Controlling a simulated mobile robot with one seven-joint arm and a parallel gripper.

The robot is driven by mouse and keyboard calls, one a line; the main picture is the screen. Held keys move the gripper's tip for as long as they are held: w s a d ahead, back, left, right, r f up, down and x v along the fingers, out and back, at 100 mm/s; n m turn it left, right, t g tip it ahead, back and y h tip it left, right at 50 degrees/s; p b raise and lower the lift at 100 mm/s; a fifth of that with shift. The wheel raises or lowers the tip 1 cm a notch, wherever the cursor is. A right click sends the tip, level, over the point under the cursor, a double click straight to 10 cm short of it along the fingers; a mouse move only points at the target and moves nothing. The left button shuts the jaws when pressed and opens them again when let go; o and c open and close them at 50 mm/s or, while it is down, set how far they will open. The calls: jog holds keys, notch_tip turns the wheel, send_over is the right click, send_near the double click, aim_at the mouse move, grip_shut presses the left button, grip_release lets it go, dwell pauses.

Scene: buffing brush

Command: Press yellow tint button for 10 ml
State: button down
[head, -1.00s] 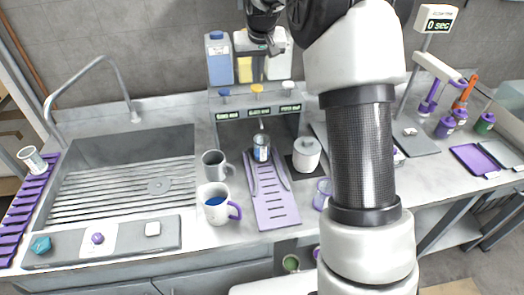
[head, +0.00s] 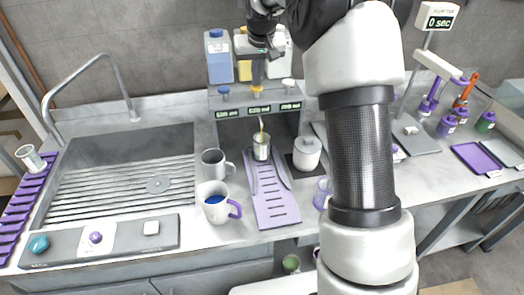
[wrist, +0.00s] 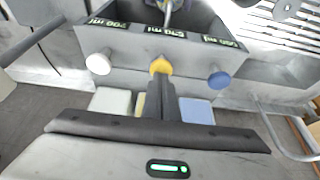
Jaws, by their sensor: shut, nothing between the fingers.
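The yellow tint button (head: 257,90) is the middle of three on the dispenser's top front; the wrist view shows it too (wrist: 160,65). My gripper (head: 258,79) points down at it from above, shut and empty. In the wrist view the fingertips (wrist: 160,78) overlap the button's near edge; I cannot tell how far it is pressed. A metal cup (head: 261,150) stands upright under the spout, with a thin yellowish streak above it. The middle display (head: 259,109) ends in "ml"; its digits are too small to read surely.
A blue button (wrist: 219,80) and a white button (wrist: 98,63) flank the yellow one. Blue, yellow and white tanks stand behind, close to my gripper. Two mugs (head: 215,202) and a white lidded jar (head: 307,153) stand near the purple ramp (head: 275,205).

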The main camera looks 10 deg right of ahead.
jog(key=shift+f, duration=0.4)
jog(key=shift+r+p, duration=0.8)
jog(key=shift+r, duration=0.4)
jog(key=shift+r+p, duration=2.4)
jog(key=shift+r, duration=0.6)
